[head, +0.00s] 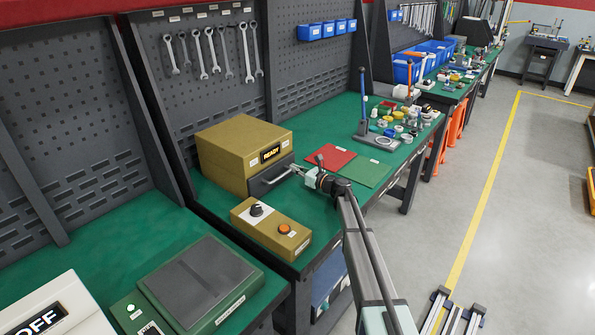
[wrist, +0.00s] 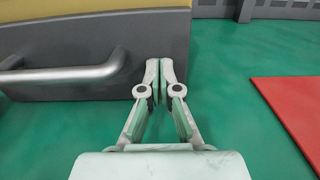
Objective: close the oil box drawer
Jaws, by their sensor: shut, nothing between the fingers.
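The oil box (head: 228,151) is a mustard-yellow box with a READY display, standing on the green bench. Its grey drawer (head: 268,180) sits at the bottom of the front face and looks flush or nearly flush with it. The drawer front (wrist: 103,39) and its bar handle (wrist: 68,76) fill the upper left of the wrist view. My gripper (head: 298,169) is shut and empty at the right end of the drawer front. In the wrist view, its fingertips (wrist: 160,64) overlap the drawer's right edge, right of the handle; I cannot tell if they touch.
A yellow control box (head: 270,227) with a black knob and orange button stands in front of the oil box. Red (head: 330,158) and green (head: 364,171) mats lie to the right. A lever stand (head: 375,138) and small parts are farther back. A pegboard stands behind.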

